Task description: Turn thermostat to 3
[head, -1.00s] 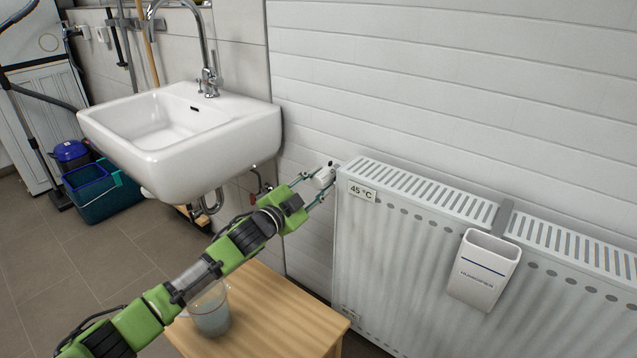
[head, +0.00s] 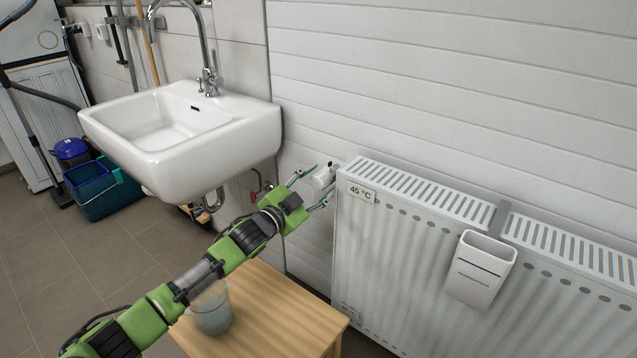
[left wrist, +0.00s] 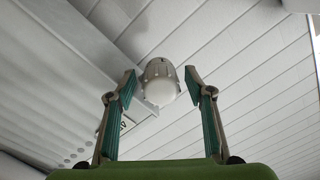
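The thermostat (head: 324,176) is a white knob at the upper left end of the white radiator (head: 400,270). In the left wrist view the thermostat (left wrist: 160,82) sits between and just beyond the fingertips, with a gap on each side. My left gripper (head: 318,187) is open around the front of the knob, with its fingers apart; it also shows in the left wrist view (left wrist: 160,86). A small dark mark shows on the knob, but no number can be read. A label on the radiator (head: 361,192) reads 45 °C. My right gripper is not in view.
A white sink (head: 185,135) hangs on the wall at the left. A wooden stool (head: 275,315) with a clear cup (head: 211,312) stands below my left arm. A humidifier box (head: 482,268) hangs on the radiator front.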

